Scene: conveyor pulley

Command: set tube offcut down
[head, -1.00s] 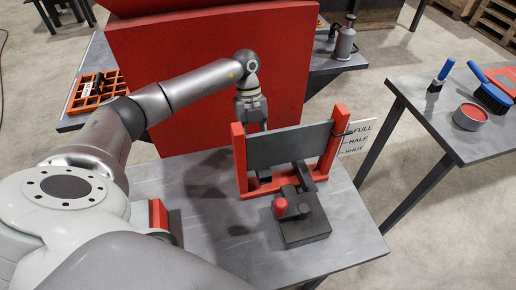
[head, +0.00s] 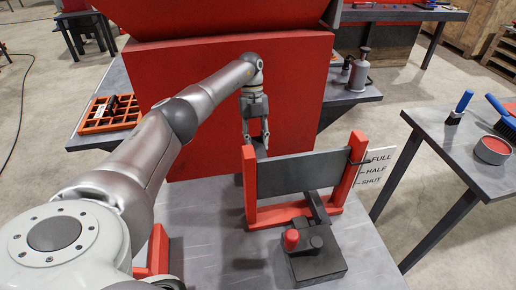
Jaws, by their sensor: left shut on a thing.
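My left gripper (head: 256,136) hangs fingers-down behind the red-posted frame (head: 249,187), in front of the large red cabinet. Its fingers are close together on a thing, taken to be the tube offcut. That piece is mostly hidden behind the fingers, the left post and the grey panel, so its shape and any contact below it cannot be made out. My right gripper is not in view.
The grey panel (head: 310,172) stands between red posts on the grey table (head: 215,230). A dark block with a red knob (head: 291,239) is in front. A FULL/HALF/SHUT sign (head: 378,170) stands right. The table's left-middle is clear. An orange tray (head: 108,113) lies back left.

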